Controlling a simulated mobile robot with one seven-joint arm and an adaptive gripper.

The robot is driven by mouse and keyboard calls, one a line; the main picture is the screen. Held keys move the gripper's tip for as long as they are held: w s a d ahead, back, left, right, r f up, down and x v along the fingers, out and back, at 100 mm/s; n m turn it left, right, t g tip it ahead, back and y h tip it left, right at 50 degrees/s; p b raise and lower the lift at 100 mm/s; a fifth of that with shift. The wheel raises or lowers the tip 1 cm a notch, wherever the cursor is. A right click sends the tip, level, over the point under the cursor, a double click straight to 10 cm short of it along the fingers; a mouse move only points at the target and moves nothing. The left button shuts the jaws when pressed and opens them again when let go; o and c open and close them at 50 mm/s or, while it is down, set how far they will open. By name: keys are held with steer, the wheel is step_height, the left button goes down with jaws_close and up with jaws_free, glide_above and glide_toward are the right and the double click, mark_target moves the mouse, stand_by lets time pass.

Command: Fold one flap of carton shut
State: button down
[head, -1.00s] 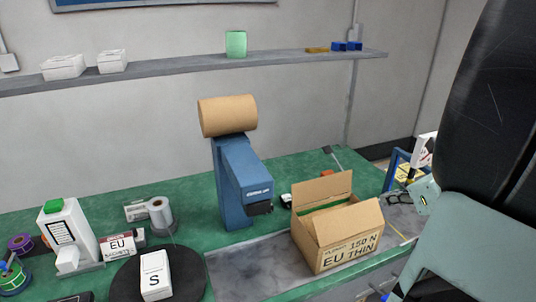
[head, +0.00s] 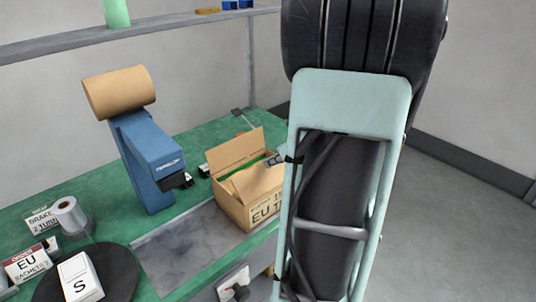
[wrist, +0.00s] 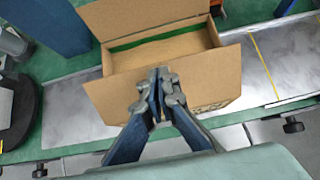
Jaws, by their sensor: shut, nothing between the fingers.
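The open cardboard carton (head: 235,207) stands on the bench, partly hidden by my arm in the head view. Its back flap (head: 237,147) stands up. In the wrist view the carton (wrist: 112,57) shows its open inside with a green strip along the far wall. A wide near flap (wrist: 212,72) leans outward toward the camera. My gripper (wrist: 158,80) is shut and empty, its tips in front of that flap. I cannot tell whether they touch it. In the head view my arm hides most of the gripper.
A blue dispenser (head: 146,165) with a brown paper roll (head: 119,92) stands left of the carton. A grey mat (head: 180,245) lies bare in front. A black round plate (head: 112,275) holds a white box marked S (head: 80,278). A shelf (head: 60,45) runs behind.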

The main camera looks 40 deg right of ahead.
steer(key=shift+w+f, duration=0.4)
steer(key=shift+w, duration=0.05)
steer(key=shift+w+a+r+g+p, duration=0.15)
steer(key=shift+g+p, duration=0.15)
steer(key=shift+p, duration=0.55)
steer(key=shift+p, duration=0.35)
